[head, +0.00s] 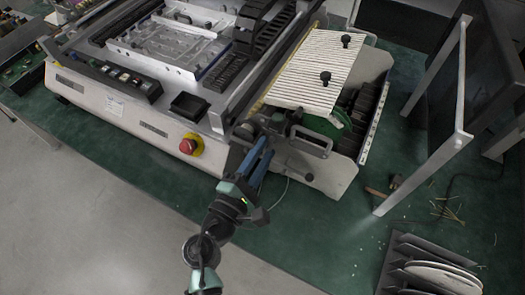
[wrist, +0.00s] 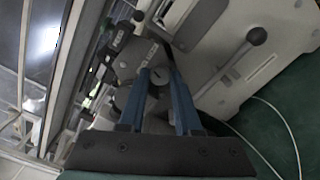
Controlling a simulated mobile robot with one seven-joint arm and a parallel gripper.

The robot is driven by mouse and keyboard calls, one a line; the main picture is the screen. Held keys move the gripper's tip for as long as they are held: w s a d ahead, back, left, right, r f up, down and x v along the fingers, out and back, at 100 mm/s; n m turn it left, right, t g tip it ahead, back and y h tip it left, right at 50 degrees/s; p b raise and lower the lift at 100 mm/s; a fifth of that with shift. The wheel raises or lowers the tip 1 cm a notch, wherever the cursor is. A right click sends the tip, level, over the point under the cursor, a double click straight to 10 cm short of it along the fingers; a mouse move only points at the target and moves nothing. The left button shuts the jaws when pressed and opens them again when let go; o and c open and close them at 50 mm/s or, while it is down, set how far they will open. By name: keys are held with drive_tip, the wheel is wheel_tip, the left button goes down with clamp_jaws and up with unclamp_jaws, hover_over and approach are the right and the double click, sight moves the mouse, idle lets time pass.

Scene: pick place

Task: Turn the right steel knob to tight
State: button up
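A small round steel knob (wrist: 158,76) shows in the wrist view, on a dark grey bracket of the machine. My gripper (wrist: 161,80) has two blue fingers set apart, with the knob between or just beyond their tips. I cannot tell whether the fingers touch it. In the head view my gripper (head: 264,148) reaches the machine's front right corner, beside the metal handle. The knob cannot be made out there, and its tight or loose setting cannot be read.
The machine (head: 115,100) stands on a green mat (head: 110,145). A red emergency button (head: 188,146) is left of my gripper. A metal handle (head: 312,142) is close on its right. A screen frame (head: 435,140) and a rack of plates (head: 425,268) stand farther right.

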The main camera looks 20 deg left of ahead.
clamp_jaws()
drive_tip(key=shift+f, duration=0.1)
drive_tip(key=m+b, duration=0.2)
drive_tip(key=b, duration=0.1)
drive_tip(key=shift+f+m, duration=0.15)
drive_tip(key=shift+m, duration=0.15)
drive_tip(key=shift+m+b, duration=1.6)
drive_tip(key=shift+r, duration=0.2)
drive_tip(key=o, duration=0.6)
unclamp_jaws()
drive_tip(key=shift+o, duration=0.2)
